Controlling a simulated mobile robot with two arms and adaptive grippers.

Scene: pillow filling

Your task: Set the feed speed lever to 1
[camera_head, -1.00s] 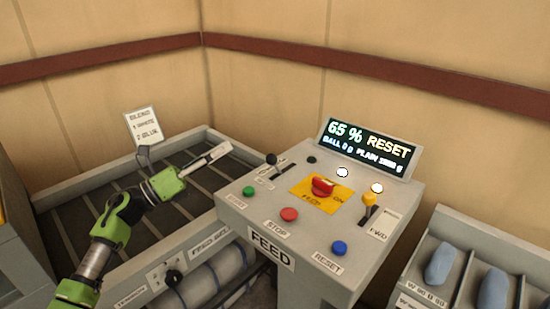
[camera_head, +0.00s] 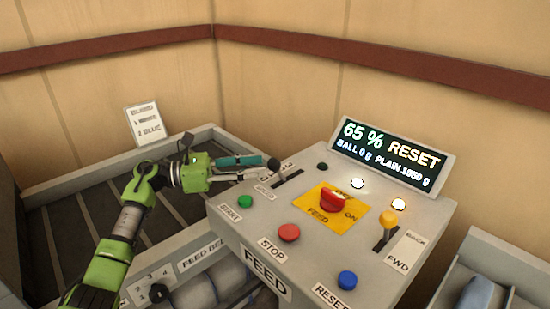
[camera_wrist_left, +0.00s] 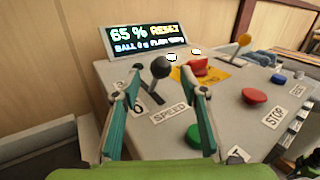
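The feed speed lever (camera_head: 274,165) has a black ball knob and stands in a slot beside the SPEED label at the panel's left corner. Its knob also shows in the left wrist view (camera_wrist_left: 161,68). A 3 and a 0 are readable beside the slot; I cannot tell the lever's exact setting. My left gripper (camera_head: 250,169) is at the lever from the left, fingers pointing at the knob. In the left wrist view my left gripper (camera_wrist_left: 170,83) is open, with the knob showing between its fingertips; I see no clear contact.
The panel carries a green button (camera_head: 245,201), red STOP button (camera_head: 289,232), blue RESET button (camera_head: 347,279), red FEED switch (camera_head: 333,201) and yellow-knobbed lever (camera_head: 388,218). The display (camera_head: 392,157) reads 65 % RESET. A grey-slatted belt bed (camera_head: 70,234) lies left.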

